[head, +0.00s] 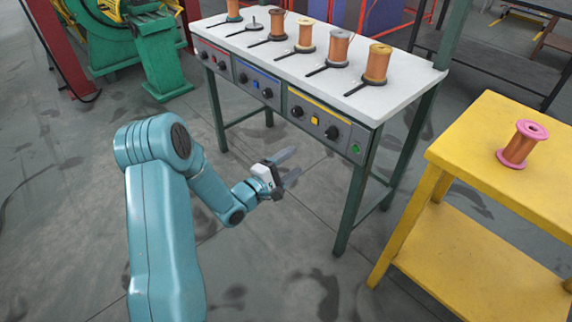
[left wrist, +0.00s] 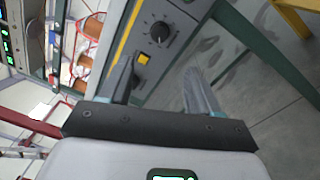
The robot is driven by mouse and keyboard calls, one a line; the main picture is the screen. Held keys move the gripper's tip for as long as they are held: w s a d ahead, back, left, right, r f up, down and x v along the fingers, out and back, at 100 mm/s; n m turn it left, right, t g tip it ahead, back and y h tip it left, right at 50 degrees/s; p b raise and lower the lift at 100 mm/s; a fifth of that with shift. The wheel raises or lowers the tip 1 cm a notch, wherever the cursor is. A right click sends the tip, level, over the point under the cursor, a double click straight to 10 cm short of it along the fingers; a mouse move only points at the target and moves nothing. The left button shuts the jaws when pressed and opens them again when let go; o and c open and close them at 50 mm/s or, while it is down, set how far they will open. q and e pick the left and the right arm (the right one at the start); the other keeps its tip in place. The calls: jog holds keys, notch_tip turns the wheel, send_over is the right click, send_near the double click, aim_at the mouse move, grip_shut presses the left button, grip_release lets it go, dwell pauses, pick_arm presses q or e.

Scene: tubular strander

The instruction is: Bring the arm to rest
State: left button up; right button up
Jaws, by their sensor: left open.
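My left arm comes in from the left in the head view. Its gripper (head: 288,168) is open and empty, in the air in front of the white-topped bench (head: 395,98). The two fingers also show in the left wrist view (left wrist: 160,88), spread apart with nothing between them. Beyond them in that view are the bench's control panel with a black knob (left wrist: 160,34) and a yellow button (left wrist: 143,58). My right gripper is in neither view.
Several copper spools (head: 334,50) stand on the bench. A yellow table (head: 480,130) at the right holds a spool with pink flanges (head: 521,145). Green machinery (head: 160,60) stands at the back left. The grey floor in front of the bench is clear.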

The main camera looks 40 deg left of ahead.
pick_arm(q)
jog(key=shift+s, duration=0.85)
jog(key=w+d+f+m+g+h, duration=0.1)
jog(key=w+d+f+h, duration=0.1)
jog(key=d, duration=0.7)
jog(key=w+d+f+m+g+h, duration=0.1)
jog(key=w+d+f+h, duration=0.15)
jog(key=d, duration=0.65)
jog(key=s+d+f+m+g, duration=0.4)
jog(key=s+d+f+g, duration=0.2)
jog(key=d+f, duration=0.35)
jog(key=s+d+f+m+g+y, duration=0.1)
jog(key=s+f+m+g, duration=0.45)
jog(key=s, duration=0.45)
jog(key=s+d+f+m+g+y, duration=0.1)
jog(key=s+f+m+g, duration=0.3)
jog(key=s+m, duration=0.4)
notch_tip(320, 180, up, 21)
jog(key=s+p, duration=0.1)
jog(key=p, duration=2)
jog(key=shift+a, duration=0.15)
